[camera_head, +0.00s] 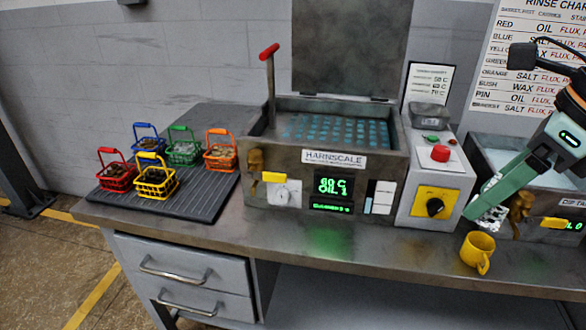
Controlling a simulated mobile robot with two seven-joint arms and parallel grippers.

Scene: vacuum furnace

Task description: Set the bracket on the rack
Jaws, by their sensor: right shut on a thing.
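My right gripper (490,212) is at the right, low in front of the second tank at the bench's right end, with its arm coming down from the upper right. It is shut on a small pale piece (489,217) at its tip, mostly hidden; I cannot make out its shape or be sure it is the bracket. The only rack-like thing is a dark ribbed board (196,203) on the left of the bench, with several coloured wire baskets on it; I cannot tell if it is the rack. My left gripper is not in view.
A tank machine (330,158) with its lid up stands mid-bench, a control box (431,180) with a red button beside it. The bench front (290,226) is a clear strip.

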